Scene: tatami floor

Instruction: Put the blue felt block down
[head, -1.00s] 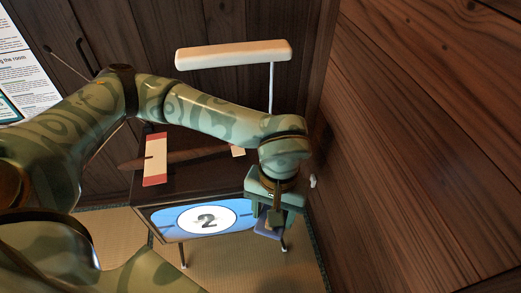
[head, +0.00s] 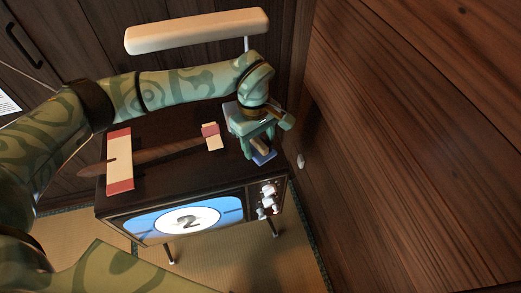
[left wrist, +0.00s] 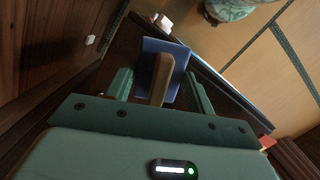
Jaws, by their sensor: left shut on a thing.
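The blue felt block (head: 264,158) has a blue pad and a tan wooden grip. My left gripper (head: 262,143) is shut on it, over the right end of the dark television cabinet's top (head: 185,185). I cannot tell whether the block touches the top. In the left wrist view, the blue pad (left wrist: 151,47) and its tan grip show between the two green fingers (left wrist: 160,88). My right gripper is not in view.
A brown pointed bar (head: 160,154) lies on the cabinet top with a red-and-cream piece (head: 119,160) and a smaller one (head: 211,136). A cream lamp (head: 195,32) hangs over the back. A wooden wall (head: 410,140) stands close on the right.

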